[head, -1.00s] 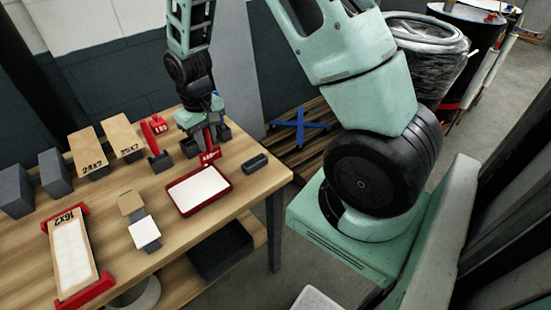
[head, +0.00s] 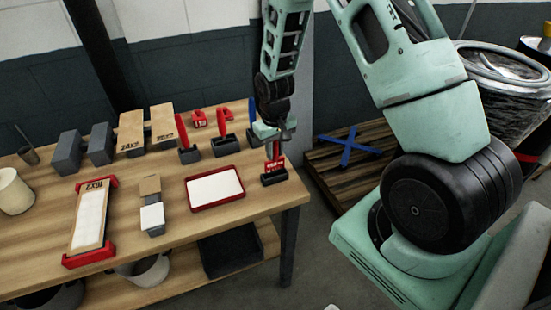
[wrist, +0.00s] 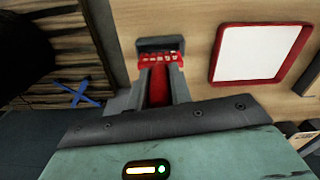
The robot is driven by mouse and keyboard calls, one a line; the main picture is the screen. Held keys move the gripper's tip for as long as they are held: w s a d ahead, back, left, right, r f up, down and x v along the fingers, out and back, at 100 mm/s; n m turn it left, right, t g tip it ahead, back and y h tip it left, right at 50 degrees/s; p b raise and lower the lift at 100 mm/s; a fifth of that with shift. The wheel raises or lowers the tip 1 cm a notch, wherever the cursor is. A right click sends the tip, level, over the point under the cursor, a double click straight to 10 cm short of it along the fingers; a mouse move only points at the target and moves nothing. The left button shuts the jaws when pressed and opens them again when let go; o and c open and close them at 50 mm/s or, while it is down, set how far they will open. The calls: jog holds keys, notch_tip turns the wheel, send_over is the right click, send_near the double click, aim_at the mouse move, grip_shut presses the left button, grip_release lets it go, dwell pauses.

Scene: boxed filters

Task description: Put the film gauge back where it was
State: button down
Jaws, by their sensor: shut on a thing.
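The red film gauge (head: 275,163) hangs low from my gripper (head: 273,148), which is shut on it. Its lower, toothed or lettered end is right at a small dark block holder (head: 274,179) near the table's right edge. In the wrist view, the gauge's red end (wrist: 160,58) shows beyond the fingers of my gripper (wrist: 158,88), against the holder (wrist: 160,43). I cannot tell whether the gauge is in the holder's slot or just above or before it.
A red-rimmed tray (head: 216,207) with a white sheet lies left of the holder. Behind stand dark blocks with red upright gauges (head: 185,134) and a blue one (head: 252,109). Boxed filters (head: 132,133), grey blocks (head: 67,153) and a red-ended 16x2 filter (head: 90,217) fill the left.

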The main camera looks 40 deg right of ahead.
aim_at(275, 160)
jog(key=shift+f+p, duration=0.5)
jog(key=shift+f, duration=1.55)
jog(key=shift+f, duration=0.2)
jog(key=c, duration=1.3)
grip_release()
jog(key=shift+r, duration=0.1)
jog(key=shift+o, duration=0.2)
jog(key=shift+r, duration=0.1)
